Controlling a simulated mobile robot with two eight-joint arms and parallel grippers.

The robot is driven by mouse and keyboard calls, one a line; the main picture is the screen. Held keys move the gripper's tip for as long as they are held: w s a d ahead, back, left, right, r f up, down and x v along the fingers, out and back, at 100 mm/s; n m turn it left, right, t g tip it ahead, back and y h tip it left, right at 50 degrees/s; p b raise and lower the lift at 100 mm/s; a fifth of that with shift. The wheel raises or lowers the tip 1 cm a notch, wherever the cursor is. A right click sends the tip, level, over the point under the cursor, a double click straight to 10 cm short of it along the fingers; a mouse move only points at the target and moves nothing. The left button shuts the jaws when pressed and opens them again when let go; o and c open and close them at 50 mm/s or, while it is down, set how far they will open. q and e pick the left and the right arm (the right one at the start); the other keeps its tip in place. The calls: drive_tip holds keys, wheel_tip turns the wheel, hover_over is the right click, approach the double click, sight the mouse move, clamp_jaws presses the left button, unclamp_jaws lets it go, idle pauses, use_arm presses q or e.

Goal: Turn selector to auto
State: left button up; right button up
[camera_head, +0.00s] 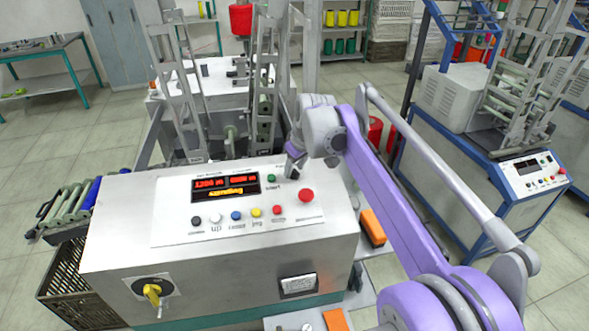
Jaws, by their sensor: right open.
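The winding machine's control panel (170,233) is on top of the silver cabinet in front of me. My right gripper (293,170) is open at the panel's upper right, pointing down, beside the green start button (271,178). A small dark part (295,175) shows just under the fingertips; it may be the selector knob, but the gripper mostly covers it. Its label and setting cannot be read, and I cannot tell whether the fingers touch it. A yellow rotary handle (153,293) sits on the cabinet's front face. My left gripper is not in view.
A red mushroom button (306,195) is close to my right gripper. A row of small coloured buttons (236,216) lies below the lit red and yellow display (225,187). Metal frames (180,90) rise behind the panel. A second machine (470,150) stands at the right.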

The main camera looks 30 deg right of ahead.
drive_tip(key=shift+w+f, duration=0.15)
drive_tip(key=shift+f, duration=0.25)
clamp_jaws()
idle(0.4)
drive_tip(key=m+h+p, duration=0.1)
drive_tip(key=m, duration=0.4)
drive_tip(key=shift+a+r+m, duration=0.1)
drive_tip(key=shift+m, duration=0.3)
drive_tip(key=m+h+p, duration=0.1)
drive_tip(key=m, duration=0.5)
drive_tip(key=shift+a+g+p, duration=0.1)
drive_tip(key=shift+g+p, duration=0.25)
drive_tip(key=shift+g, duration=0.05)
drive_tip(key=shift+m, duration=0.3)
